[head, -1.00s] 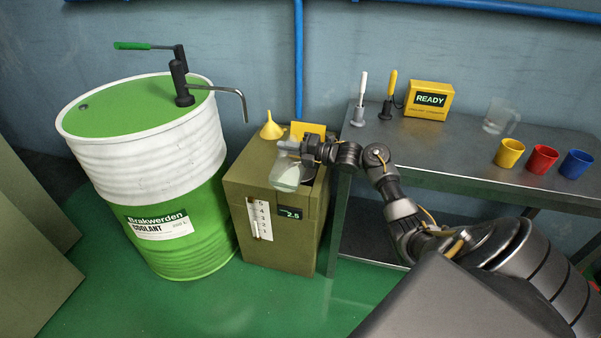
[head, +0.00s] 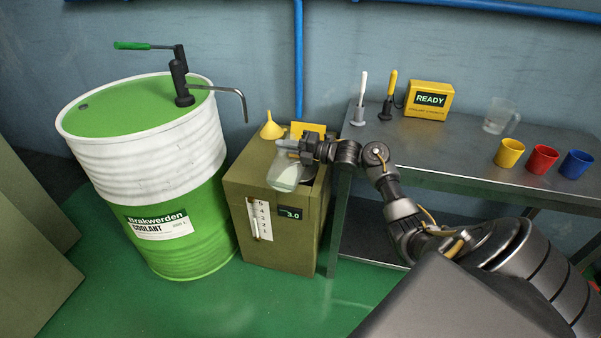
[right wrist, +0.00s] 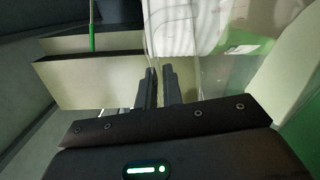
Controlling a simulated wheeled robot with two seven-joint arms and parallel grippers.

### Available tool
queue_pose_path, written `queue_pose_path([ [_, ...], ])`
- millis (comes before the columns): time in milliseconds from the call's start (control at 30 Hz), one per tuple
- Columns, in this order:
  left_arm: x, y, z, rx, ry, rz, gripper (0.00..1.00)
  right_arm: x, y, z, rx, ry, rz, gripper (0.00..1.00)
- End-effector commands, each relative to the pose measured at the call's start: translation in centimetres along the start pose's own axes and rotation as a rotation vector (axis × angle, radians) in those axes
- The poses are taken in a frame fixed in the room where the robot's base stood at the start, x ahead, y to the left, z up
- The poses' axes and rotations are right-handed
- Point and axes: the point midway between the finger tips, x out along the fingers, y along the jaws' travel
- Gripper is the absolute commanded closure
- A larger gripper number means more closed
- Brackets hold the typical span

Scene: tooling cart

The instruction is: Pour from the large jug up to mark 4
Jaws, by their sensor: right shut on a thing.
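A clear jug (head: 284,175) with pale liquid is tilted over the olive tank (head: 270,225). My right gripper (head: 296,150) is shut on the jug, seen in the head view above the tank's top; its fingers show in the right wrist view (right wrist: 158,88). The tank's front has a white scale (head: 260,217) with numbers, 5 at the top, and a small display (head: 290,212) reading 3.0. The tank's opening is largely hidden behind the jug and gripper. A smaller clear jug (head: 500,115) stands on the steel bench. My left gripper is not in view.
A green and white coolant drum (head: 150,170) with a hand pump stands left of the tank. A yellow funnel (head: 271,127) sits at the tank's back. The steel bench (head: 450,145) holds yellow, red and blue cups, two probes and a READY box (head: 428,100).

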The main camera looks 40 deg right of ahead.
Motion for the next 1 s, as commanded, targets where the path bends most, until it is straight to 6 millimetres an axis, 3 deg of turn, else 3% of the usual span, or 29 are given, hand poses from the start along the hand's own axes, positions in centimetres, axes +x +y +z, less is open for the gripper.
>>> queue_pose_path([
  [1000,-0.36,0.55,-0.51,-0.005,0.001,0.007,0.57,-0.15,0.46,0.69,0.057,0.002,0.002,1.00],
])
